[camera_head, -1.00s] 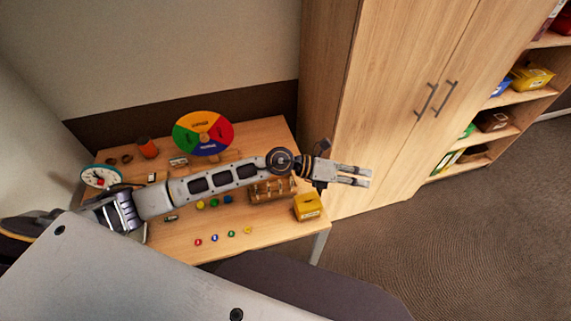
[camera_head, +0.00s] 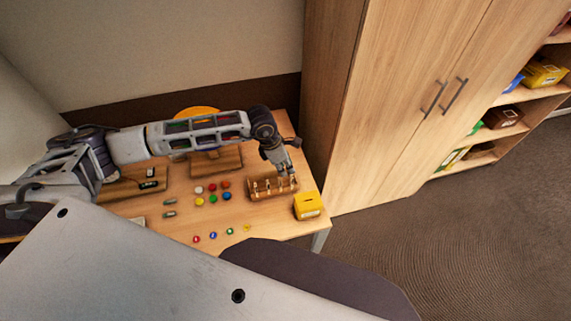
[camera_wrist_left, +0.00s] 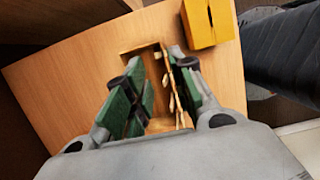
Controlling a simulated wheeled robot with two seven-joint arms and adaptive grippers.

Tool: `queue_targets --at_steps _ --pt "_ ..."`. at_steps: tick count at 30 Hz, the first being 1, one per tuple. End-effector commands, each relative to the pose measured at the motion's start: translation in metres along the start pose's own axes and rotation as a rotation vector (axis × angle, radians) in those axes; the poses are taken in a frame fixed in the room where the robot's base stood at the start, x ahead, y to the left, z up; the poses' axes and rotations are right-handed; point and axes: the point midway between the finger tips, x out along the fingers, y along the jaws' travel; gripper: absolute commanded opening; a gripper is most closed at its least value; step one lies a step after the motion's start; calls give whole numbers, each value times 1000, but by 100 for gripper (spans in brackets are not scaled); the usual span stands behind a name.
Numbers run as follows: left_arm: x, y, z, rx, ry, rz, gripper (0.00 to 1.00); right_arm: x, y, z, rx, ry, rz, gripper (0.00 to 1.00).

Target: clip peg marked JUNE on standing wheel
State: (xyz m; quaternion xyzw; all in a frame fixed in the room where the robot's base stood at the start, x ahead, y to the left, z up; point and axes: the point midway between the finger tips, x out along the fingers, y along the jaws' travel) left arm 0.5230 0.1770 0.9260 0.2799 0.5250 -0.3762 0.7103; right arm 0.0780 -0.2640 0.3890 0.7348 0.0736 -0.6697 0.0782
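The standing wheel (camera_head: 197,111) is mostly hidden behind my left arm in the head view; its yellow top edge shows. Several light wooden pegs (camera_head: 268,187) stand in a wooden rack (camera_head: 262,196) at the table's right side. Their marks are too small to read, so I cannot tell which is JUNE. My left gripper (camera_head: 284,171) points down over the rack's right part. In the left wrist view its fingers (camera_wrist_left: 158,72) are apart, with the rack (camera_wrist_left: 157,124) between and below them and pegs (camera_wrist_left: 174,90) close to the right finger. My right gripper is out of view.
A yellow slotted box (camera_head: 308,206) stands just right of the rack, at the table edge. Coloured buttons (camera_head: 212,194) and small round tokens (camera_head: 213,236) lie mid-table and in front. A tall wooden cupboard (camera_head: 400,90) stands on the right.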

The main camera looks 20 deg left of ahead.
Motion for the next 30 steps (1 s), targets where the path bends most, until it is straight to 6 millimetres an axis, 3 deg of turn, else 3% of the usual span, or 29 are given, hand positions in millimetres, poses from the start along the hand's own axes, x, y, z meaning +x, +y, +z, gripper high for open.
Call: queue_targets --at_steps 14,30 --pt "4 -1 1 0 -3 -3 25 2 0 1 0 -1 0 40" --pt "39 -2 1 0 -3 -4 25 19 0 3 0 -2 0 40"
